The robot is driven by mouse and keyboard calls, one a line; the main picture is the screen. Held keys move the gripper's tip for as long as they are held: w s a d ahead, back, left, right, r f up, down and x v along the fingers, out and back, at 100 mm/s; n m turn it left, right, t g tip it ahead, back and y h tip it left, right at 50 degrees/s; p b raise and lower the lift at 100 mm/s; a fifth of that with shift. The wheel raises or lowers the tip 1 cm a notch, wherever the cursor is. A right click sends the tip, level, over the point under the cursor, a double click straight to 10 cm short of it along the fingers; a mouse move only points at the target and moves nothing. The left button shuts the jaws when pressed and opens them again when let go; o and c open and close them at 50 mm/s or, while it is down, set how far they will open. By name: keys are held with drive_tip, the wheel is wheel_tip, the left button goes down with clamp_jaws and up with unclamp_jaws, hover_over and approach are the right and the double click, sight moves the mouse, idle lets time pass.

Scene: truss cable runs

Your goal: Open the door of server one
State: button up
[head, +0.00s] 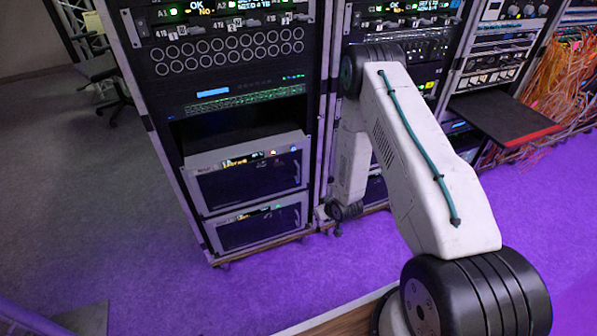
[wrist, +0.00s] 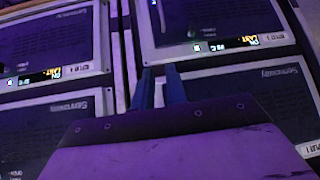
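Two server units with dark front doors sit low in the left rack: an upper one (head: 250,185) and a lower one (head: 262,229). Both doors look shut. I cannot read which is server one. My gripper (head: 337,218) is low beside the rack's right edge, right of the lower unit, and small in the head view. In the wrist view its two fingers (wrist: 160,82) show a narrow gap with nothing between them. They point at the seam between panels, with lit server fronts at upper left (wrist: 50,45) and upper right (wrist: 210,25), lettering upside down.
A second rack (head: 400,25) stands right of the first, partly behind my arm. A dark shelf with a red edge (head: 505,118) juts out at right, near orange cables (head: 560,75). A chair (head: 105,75) stands at left. The floor before the left rack is clear.

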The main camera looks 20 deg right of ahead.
drive_tip(key=w+a+t+y, duration=0.1)
drive_tip(key=w+a+t, duration=0.1)
drive_tip(key=w+t, duration=0.15)
drive_tip(key=t+y, duration=0.1)
drive_tip(key=t, duration=0.5)
approach(298, 171)
drive_tip(key=w, duration=0.3)
drive_tip(key=shift+n, duration=0.4)
drive_tip(key=w, duration=0.2)
drive_tip(key=w+a, duration=0.1)
drive_tip(key=w, duration=0.4)
drive_tip(key=shift+w+a+f, duration=0.15)
drive_tip(key=shift+a+f, duration=0.1)
drive_tip(key=shift+f, duration=0.05)
clamp_jaws()
